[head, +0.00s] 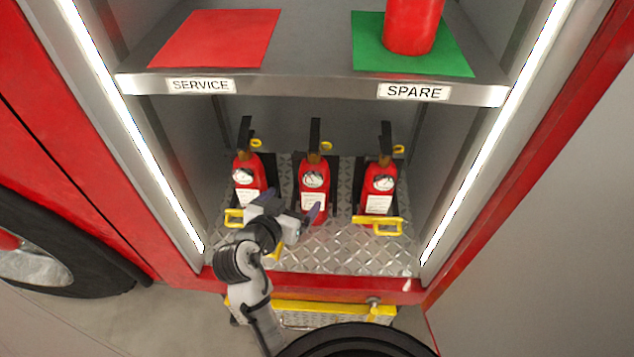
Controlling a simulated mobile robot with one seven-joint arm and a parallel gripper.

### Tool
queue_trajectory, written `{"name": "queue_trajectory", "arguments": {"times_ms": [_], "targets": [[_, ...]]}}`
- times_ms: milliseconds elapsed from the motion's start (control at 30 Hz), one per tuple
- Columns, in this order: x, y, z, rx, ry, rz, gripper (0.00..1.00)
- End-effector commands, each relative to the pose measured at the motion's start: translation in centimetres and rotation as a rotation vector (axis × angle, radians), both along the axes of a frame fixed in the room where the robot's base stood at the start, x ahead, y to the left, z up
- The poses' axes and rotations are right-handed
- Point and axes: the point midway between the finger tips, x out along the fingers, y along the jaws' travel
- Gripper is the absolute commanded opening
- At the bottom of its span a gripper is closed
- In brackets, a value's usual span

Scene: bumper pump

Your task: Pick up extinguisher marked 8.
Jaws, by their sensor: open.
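Three red extinguishers with black handles, round gauges and white labels stand in a row in the lower compartment: left (249,172), middle (315,182) and right (381,183). The label print is too small to read, so I cannot tell which is marked 8. My gripper (292,208) is open, in front of the left and middle extinguishers, and hides the lower part of the left one. One finger overlaps the base of the middle one; I cannot tell whether it touches. Another red cylinder (412,25) stands on the green mat above, its top cut off.
The shelf above has a bare red mat (215,38) marked SERVICE and a green mat (455,62) marked SPARE. Yellow bars sit before the left (234,217) and right (377,225) extinguishers. Lit side posts frame the opening. A yellow-edged step (330,308) lies below.

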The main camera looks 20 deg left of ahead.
Motion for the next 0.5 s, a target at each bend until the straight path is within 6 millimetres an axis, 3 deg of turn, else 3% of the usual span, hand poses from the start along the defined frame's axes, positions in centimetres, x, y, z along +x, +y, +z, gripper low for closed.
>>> {"name": "queue_trajectory", "arguments": {"times_ms": [200,500], "targets": [[4.1,-0.3,-1.5,-0.001,0.001,-0.002,0.92],[6.5,-0.3,-2.6,0.000,0.001,-0.001,0.92]]}}
